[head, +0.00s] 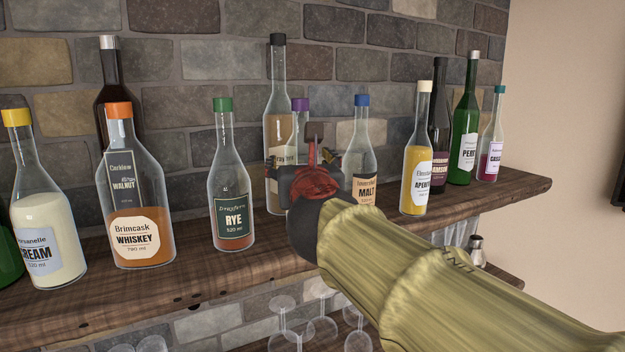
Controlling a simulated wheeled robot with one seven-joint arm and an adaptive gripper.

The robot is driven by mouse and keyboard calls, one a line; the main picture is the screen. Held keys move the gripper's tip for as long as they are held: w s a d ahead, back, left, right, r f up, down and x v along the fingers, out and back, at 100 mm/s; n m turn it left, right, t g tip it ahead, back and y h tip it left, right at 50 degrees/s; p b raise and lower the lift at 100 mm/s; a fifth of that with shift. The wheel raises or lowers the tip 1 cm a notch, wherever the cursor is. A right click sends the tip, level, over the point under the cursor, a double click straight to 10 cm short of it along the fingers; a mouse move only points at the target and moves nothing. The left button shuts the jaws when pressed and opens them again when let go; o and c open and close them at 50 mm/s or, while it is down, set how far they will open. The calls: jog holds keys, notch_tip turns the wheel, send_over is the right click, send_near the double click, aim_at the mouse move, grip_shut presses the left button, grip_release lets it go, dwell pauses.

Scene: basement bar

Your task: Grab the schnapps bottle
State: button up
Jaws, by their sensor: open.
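No label that I can read says schnapps. A purple-capped bottle (300,105) stands on the upper shelf, mostly hidden behind my gripper, so its label cannot be read. A tall dark-capped bottle (277,80) stands behind it with its label partly covered. My gripper (314,168), with red and dark parts, is in front of the purple-capped bottle at the end of my yellow-green arm. It is open, and I see nothing held in it. Its fingertips are seen from behind, and the gap to the bottle cannot be judged.
The rye bottle (232,195) stands left of my gripper and the blue-capped malt bottle (361,160) close at right. Whiskey (137,200) and cream (42,215) bottles stand farther left, an aperitif bottle (417,160) farther right. Glasses (283,318) are below the wooden shelf (190,282).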

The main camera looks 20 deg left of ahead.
jog(key=shift+d, duration=0.1)
jog(key=shift+c, duration=0.4)
jog(key=shift+c, duration=1.3)
jog(key=c, duration=1.2)
jog(key=shift+c, duration=0.9)
jog(key=shift+r, duration=0.1)
